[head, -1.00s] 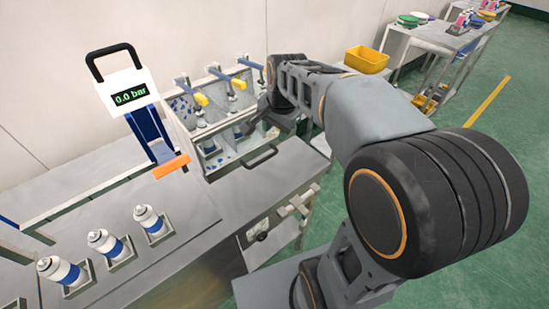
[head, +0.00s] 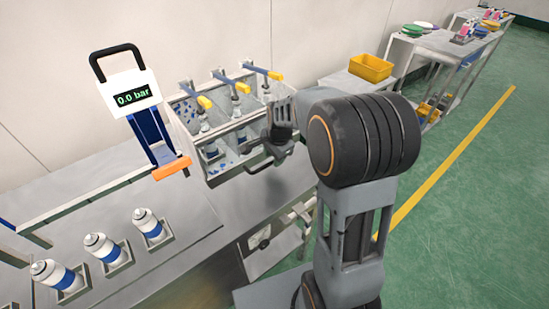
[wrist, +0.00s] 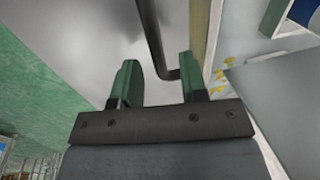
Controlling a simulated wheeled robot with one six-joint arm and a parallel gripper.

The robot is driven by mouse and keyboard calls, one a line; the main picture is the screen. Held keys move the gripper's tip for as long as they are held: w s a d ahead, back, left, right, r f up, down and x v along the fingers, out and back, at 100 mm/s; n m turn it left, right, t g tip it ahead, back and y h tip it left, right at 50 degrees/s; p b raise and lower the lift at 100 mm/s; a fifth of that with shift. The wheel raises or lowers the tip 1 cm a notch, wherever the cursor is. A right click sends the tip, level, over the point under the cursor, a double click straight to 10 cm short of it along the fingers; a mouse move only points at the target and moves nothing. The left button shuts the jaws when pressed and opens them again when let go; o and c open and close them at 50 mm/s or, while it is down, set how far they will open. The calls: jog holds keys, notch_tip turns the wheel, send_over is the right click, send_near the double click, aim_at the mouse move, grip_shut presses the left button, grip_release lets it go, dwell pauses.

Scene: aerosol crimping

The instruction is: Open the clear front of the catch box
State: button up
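The catch box (head: 225,172) stands on the bench against the wall, with cans and blue bits showing in its compartments. A black handle (head: 258,166) sticks out from its clear front, which looks upright and closed. My gripper (head: 270,153) is at the right end of this handle, in front of the box. In the wrist view, the green fingers of my gripper (wrist: 158,80) are apart. The black handle bar (wrist: 154,38) runs down between them and bends right near the right finger. Clear gaps show beside the bar; whether the right finger touches it I cannot tell.
Yellow-tipped clamps (head: 203,102) line the box top. A gauge stand (head: 132,95) reading 0.0 bar stands left. Several cans (head: 105,247) sit in holders at the front left. A yellow bin (head: 370,68) is behind right. Open green floor (head: 470,210) lies right.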

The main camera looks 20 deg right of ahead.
jog(key=shift+w+f, duration=0.1)
jog(key=shift+f, duration=0.55)
grip_shut()
